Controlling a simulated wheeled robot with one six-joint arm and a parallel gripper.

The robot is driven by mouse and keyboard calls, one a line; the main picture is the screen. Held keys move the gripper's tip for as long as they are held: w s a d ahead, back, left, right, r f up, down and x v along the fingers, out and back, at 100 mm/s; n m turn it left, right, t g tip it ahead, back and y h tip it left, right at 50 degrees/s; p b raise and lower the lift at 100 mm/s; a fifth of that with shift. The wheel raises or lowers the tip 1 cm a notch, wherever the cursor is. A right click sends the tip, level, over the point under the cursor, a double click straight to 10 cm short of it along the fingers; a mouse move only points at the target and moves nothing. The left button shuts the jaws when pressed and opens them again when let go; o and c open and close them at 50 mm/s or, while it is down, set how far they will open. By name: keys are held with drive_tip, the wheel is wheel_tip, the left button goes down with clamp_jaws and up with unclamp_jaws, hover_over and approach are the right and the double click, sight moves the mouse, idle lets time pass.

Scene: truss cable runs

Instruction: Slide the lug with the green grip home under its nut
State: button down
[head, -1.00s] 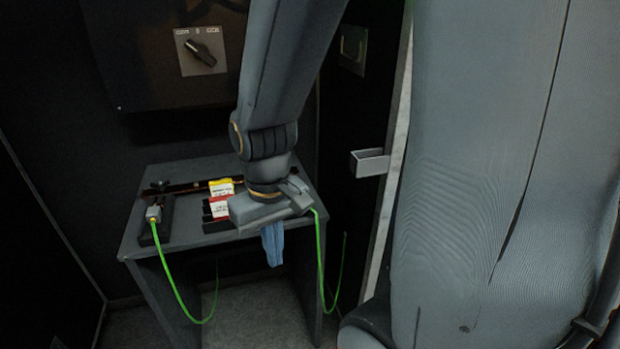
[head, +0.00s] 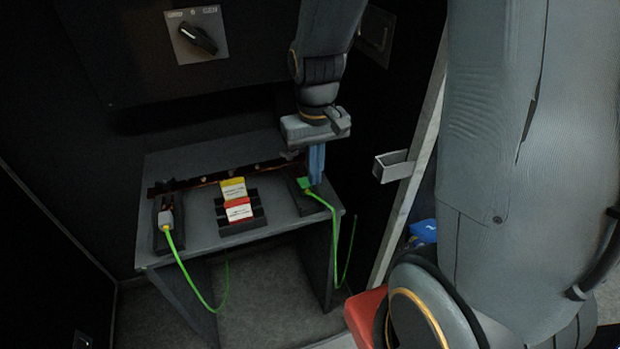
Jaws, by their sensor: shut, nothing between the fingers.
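The lug with the green grip (head: 304,183) lies on the dark block at the right end of the small table, with a green cable running off its front. My gripper (head: 316,182) points down beside the green grip, on its right, with its blue fingers shut and empty. Whether the fingertips touch the grip I cannot tell. The lug's tongue and its nut are too small and dark to make out here. The copper bar (head: 215,180) runs along the back of the table toward that block, partly hidden by my gripper.
A second lug with a grey grip (head: 166,217) and green cable sits on the left block. A rack with a yellow card (head: 233,189) and a red card (head: 238,210) stands mid-table. A rotary switch (head: 197,38) is on the wall behind. A metal bracket (head: 393,165) juts out at right.

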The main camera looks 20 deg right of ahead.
sight(308, 198)
wheel_tip(308, 198, down, 10)
drive_tip(key=shift+w+r+p, duration=0.1)
drive_tip(key=shift+w+p, duration=0.05)
drive_tip(key=shift+p, duration=0.9)
drive_tip(key=w+p, duration=0.1)
drive_tip(key=w, duration=0.1)
drive_tip(key=shift+w+r, duration=0.1)
drive_tip(key=shift+w, duration=1)
